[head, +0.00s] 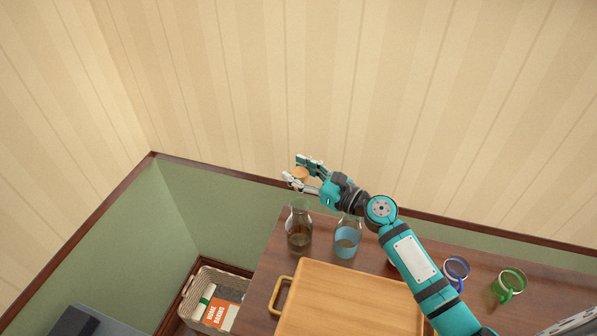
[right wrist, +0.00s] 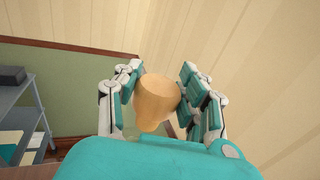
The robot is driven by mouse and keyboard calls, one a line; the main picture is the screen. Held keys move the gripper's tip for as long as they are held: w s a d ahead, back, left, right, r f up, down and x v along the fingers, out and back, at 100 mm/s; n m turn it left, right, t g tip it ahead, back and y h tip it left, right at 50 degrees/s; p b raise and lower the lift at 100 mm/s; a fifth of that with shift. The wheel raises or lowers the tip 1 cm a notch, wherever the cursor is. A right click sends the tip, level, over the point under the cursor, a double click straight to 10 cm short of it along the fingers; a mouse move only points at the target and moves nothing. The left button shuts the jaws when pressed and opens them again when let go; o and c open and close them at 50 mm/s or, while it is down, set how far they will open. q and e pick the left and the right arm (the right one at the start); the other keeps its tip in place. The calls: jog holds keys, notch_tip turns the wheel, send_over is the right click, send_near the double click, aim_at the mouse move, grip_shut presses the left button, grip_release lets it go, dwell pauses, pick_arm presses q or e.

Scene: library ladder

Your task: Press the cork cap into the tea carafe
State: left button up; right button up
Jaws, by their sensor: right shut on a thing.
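My right gripper (head: 301,176) is shut on the cork cap (head: 300,172). In the right wrist view the tan cork cap (right wrist: 156,100) sits between the two fingers of the right gripper (right wrist: 158,90), its narrower end toward the camera. In the head view a clear glass carafe with brown liquid (head: 299,236) stands upright on the dark wooden table, just below the gripper in the picture. Its neck looks open. The cork is apart from it. A second glass carafe with blue liquid (head: 346,240) stands to its right, its top partly hidden by my right arm. My left gripper is not in view.
A wooden tray (head: 350,300) with a brass handle lies in front of the carafes. A blue mug (head: 456,270) and a green mug (head: 509,284) stand at the right. A basket (head: 190,312) with books is left of the table (head: 262,290).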

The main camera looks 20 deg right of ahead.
jog(key=shift+f+b, duration=2.5)
jog(key=shift+f, duration=0.45)
jog(key=shift+s, duration=0.1)
jog(key=shift+p, duration=0.3)
jog(key=shift+f+b, duration=1.55)
jog(key=shift+f, duration=0.25)
jog(key=o, duration=1)
jog(key=shift+o, duration=0.2)
